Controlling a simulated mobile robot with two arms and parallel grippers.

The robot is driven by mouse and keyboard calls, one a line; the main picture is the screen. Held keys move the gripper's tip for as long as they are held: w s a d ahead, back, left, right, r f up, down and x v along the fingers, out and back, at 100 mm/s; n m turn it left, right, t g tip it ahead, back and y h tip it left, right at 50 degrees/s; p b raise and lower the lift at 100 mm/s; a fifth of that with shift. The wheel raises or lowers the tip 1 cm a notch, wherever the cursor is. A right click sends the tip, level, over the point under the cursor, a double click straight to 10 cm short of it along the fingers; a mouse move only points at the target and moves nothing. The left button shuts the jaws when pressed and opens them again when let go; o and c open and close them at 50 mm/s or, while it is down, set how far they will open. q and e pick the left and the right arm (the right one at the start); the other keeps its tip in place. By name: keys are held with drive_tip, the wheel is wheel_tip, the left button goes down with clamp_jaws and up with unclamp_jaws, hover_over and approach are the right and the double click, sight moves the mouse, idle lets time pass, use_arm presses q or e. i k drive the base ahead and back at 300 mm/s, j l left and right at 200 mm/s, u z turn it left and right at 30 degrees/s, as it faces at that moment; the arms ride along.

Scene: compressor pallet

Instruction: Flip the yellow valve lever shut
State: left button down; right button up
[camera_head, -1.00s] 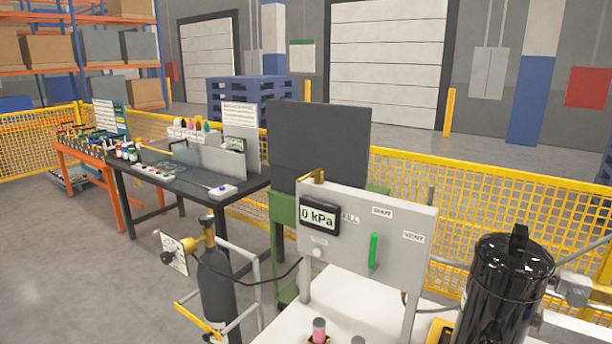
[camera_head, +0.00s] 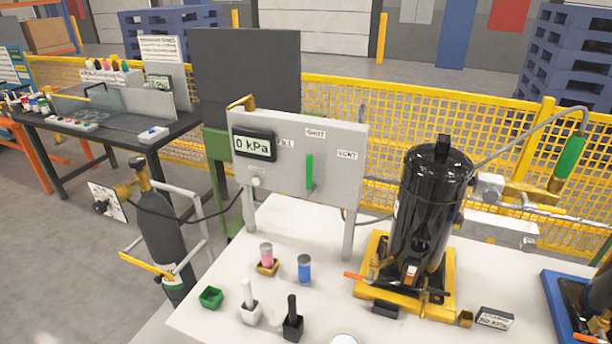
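I cannot tell for sure which part is the yellow valve lever. A yellow-brass piece (camera_head: 241,103) sits at the top left of the grey gauge panel (camera_head: 335,185). A yellow bar (camera_head: 147,264) slants across the gas cylinder's cart at lower left. The panel has a green lever (camera_head: 309,171) standing upright under the SHUT label, with FILL to its left and VENT to its right. Its display (camera_head: 254,145) reads 0 kPa. A brass valve (camera_head: 530,190) with a green handle (camera_head: 570,157) is right of the black compressor (camera_head: 428,215). Neither of my grippers shows.
The white table (camera_head: 240,285) carries the compressor on a yellow base (camera_head: 437,303), small pots, a pink and a blue vial and brushes. A gas cylinder (camera_head: 160,230) stands left of the table. A blue tray (camera_head: 558,315) is at right. Yellow mesh fencing runs behind.

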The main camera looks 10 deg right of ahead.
sight(526, 204)
drive_tip(key=z, duration=1.75)
